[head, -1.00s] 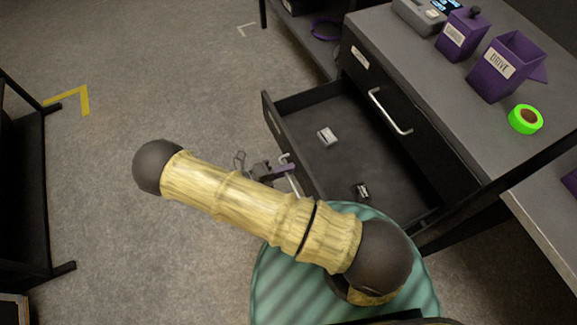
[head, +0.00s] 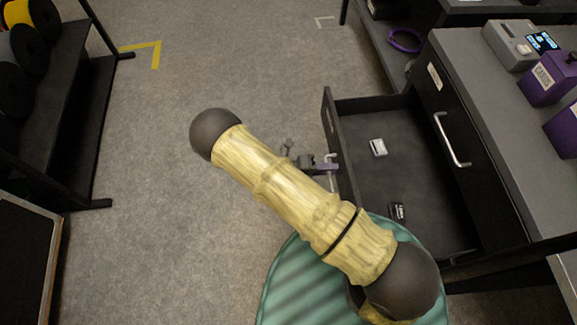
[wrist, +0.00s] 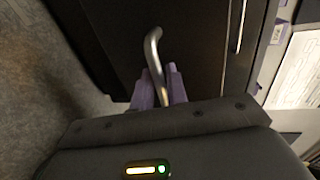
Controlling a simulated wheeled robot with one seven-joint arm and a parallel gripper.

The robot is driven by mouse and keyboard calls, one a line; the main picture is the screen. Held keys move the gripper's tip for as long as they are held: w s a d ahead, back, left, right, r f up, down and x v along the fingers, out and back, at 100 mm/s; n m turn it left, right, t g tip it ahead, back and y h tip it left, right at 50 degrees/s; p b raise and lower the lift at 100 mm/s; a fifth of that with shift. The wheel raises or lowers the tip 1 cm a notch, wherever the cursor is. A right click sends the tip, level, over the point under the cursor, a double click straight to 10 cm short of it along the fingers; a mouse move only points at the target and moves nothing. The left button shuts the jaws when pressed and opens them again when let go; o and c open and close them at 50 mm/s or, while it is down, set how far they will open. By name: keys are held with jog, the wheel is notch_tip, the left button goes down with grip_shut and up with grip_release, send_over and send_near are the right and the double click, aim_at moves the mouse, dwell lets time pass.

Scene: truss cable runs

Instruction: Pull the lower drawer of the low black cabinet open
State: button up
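The low black cabinet (head: 437,92) stands at the right in the head view, and its upper drawer is closed. The lower drawer (head: 420,170) is pulled far out, its inside showing with two small items in it. My gripper (head: 325,166) is at the outer face of the lower drawer's front, at its silver handle (head: 331,178). In the wrist view the purple fingertips (wrist: 160,88) lie on either side of the bar handle (wrist: 152,48), closed on it. My bamboo-patterned arm hides part of the floor and the drawer's near corner.
A grey box with a screen (head: 512,45) and purple bins (head: 548,80) stand on the grey cabinet top. A black rack with spools (head: 75,110) stands at the left. The grey floor between rack and drawer is clear.

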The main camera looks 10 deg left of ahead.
jog(key=v, duration=1.7)
jog(key=shift+a, duration=0.2)
jog(key=shift+w+d, duration=0.1)
jog(key=w+d+r+m+g+y, duration=0.2)
jog(key=d+r+m+g+y, duration=0.25)
jog(key=d+r+m, duration=0.4)
jog(key=w+d+r+m+g+y, duration=0.3)
jog(key=d+r+m+y, duration=0.2)
jog(key=m, duration=0.7)
jog(key=s+d+r+m+t+y, duration=0.45)
jog(key=d+r+m, duration=0.75)
jog(key=m, duration=0.7)
notch_tip(320, 180, up, 24)
jog(key=d+p, duration=0.1)
jog(key=p, duration=2.4)
jog(key=shift+r+t+y+p, duration=0.15)
jog(key=shift+t+y+p, duration=0.15)
jog(key=shift+t+y, duration=0.1)
